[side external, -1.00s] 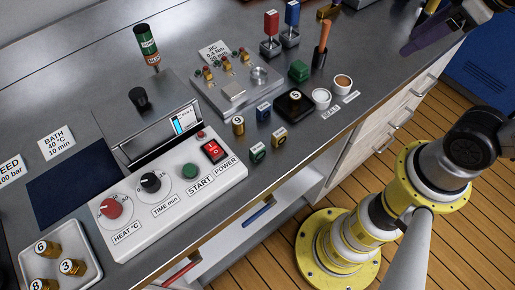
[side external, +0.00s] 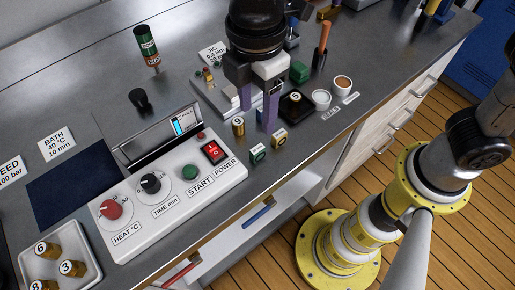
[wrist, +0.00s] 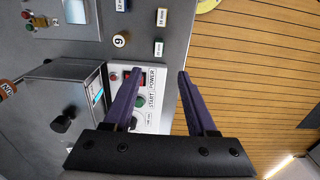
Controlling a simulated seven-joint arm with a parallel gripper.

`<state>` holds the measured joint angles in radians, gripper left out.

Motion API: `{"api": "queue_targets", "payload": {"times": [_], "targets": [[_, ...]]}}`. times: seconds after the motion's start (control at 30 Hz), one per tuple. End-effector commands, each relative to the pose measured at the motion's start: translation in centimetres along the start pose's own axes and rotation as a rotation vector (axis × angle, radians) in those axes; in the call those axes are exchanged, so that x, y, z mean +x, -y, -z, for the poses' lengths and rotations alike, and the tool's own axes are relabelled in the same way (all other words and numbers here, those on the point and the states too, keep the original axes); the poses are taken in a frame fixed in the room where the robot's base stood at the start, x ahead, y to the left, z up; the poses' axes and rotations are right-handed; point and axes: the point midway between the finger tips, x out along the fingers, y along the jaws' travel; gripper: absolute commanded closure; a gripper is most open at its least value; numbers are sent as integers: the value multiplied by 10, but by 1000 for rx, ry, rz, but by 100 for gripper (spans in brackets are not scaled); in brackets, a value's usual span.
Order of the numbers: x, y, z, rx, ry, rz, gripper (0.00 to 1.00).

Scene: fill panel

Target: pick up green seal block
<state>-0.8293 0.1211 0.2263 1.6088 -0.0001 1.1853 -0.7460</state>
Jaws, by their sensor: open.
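The small green seal block (side external: 258,153) has a white label on its face and rests on the steel bench beside the control box's right end. In the wrist view the green block (wrist: 158,48) shows past the fingertips, roughly in line with the gap. My gripper (side external: 257,119) is open and empty, its two purple fingers pointing down above the bench, behind the green block in the side view. In the wrist view my gripper (wrist: 158,73) has its fingers spread apart.
A yellow block (side external: 279,137) and a brass piece marked 9 (side external: 238,127) stand close by. The control box (side external: 165,190) is at left, a black pad (side external: 285,112) at right. The bench's front edge is near.

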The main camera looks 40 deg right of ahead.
Motion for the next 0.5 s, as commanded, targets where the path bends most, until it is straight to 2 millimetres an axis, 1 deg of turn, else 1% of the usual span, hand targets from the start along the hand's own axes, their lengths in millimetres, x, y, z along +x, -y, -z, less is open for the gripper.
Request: {"api": "queue_targets", "payload": {"times": [0.2, 0.3, 0.4, 0.5], "targets": [[41, 0, -2, 3, 5, 5, 43], [58, 0, -2, 3, 4, 3, 43], [70, 0, -2, 4, 3, 3, 43], [77, 0, -2, 4, 2, 2, 43]]}}
